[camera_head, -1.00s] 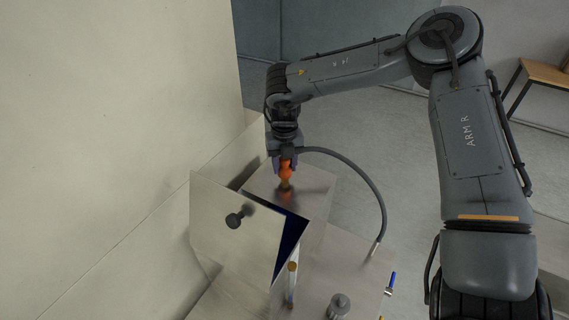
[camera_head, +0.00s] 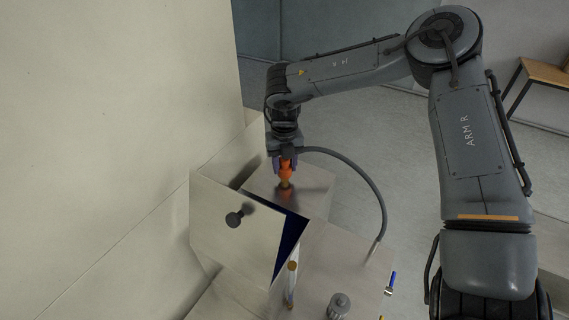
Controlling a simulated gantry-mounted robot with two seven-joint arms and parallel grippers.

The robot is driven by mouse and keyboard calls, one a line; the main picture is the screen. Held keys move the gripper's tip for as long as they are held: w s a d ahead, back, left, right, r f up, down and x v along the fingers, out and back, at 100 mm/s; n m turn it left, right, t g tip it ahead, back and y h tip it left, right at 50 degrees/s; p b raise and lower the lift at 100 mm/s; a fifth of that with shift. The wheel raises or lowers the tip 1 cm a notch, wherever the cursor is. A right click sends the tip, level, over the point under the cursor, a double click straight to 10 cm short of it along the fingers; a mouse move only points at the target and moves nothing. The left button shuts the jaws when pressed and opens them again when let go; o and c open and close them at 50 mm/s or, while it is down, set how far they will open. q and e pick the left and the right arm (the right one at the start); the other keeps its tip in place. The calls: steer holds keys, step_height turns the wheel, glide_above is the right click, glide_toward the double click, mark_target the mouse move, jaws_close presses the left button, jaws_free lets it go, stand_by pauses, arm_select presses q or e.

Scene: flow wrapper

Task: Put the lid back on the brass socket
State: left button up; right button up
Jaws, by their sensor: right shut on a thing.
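My right gripper (camera_head: 286,162) points down over the metal box (camera_head: 315,190) and is shut on an orange piece (camera_head: 286,172), which looks like the lid. The orange piece is upright, and its lower end is at or just above a small brass-coloured part, likely the brass socket (camera_head: 285,184), on top of the box. I cannot tell whether the two touch or how well they are seated. My left gripper is not in view.
The box has an open panel with a dark knob (camera_head: 234,219) in front, with a dark blue gap behind it. A grey knurled knob (camera_head: 339,305) stands on the lower surface. A cable (camera_head: 372,190) loops down on the right. A large pale wall fills the left.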

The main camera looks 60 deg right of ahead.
steer(key=o, duration=1.7)
steer(key=shift+c, duration=0.2)
steer(key=shift+r, duration=0.1)
steer(key=shift+r+p, duration=1.85)
steer(key=shift+r, duration=0.55)
steer(key=shift+r+p, duration=0.75)
steer(key=shift+r, duration=0.3)
